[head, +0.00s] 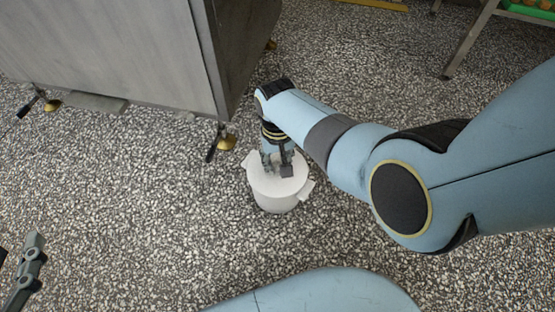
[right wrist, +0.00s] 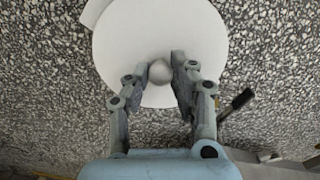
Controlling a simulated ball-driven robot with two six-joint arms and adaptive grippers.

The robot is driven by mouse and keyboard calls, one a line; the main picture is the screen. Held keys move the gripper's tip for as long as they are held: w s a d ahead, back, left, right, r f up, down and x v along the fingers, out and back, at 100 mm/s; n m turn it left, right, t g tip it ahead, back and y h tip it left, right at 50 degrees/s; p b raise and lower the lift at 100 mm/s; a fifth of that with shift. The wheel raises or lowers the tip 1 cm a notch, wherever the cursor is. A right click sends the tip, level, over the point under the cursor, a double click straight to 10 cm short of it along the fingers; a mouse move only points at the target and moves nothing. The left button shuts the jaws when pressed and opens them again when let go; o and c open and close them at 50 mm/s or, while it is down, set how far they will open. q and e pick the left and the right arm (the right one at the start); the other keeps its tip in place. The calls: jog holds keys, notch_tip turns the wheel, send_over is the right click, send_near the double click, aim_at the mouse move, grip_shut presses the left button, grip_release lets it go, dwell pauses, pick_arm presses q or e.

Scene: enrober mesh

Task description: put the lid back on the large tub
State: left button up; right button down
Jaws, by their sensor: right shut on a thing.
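The large white tub (head: 274,203) stands on the speckled floor in the middle of the head view, with a handle tab on each side. The round white lid (head: 262,182) is over the tub's mouth; I cannot tell whether it sits fully on the rim. In the right wrist view the lid (right wrist: 120,50) fills the upper middle, with its round knob (right wrist: 160,73) between the fingers. My right gripper (head: 279,170) points down and is shut on the lid's knob. Part of my left gripper (head: 28,268) shows at the lower left edge; its jaw state is unclear.
A grey metal cabinet (head: 120,50) on feet stands at the upper left, one foot (head: 226,141) close to the tub. A metal-legged stand (head: 470,45) with a green tray is at the upper right. The floor left of the tub is clear.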

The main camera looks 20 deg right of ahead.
jog(key=c, duration=1)
grip_release()
jog(key=shift+c, duration=0.2)
jog(key=shift+o, duration=0.3)
jog(key=o, duration=0.4)
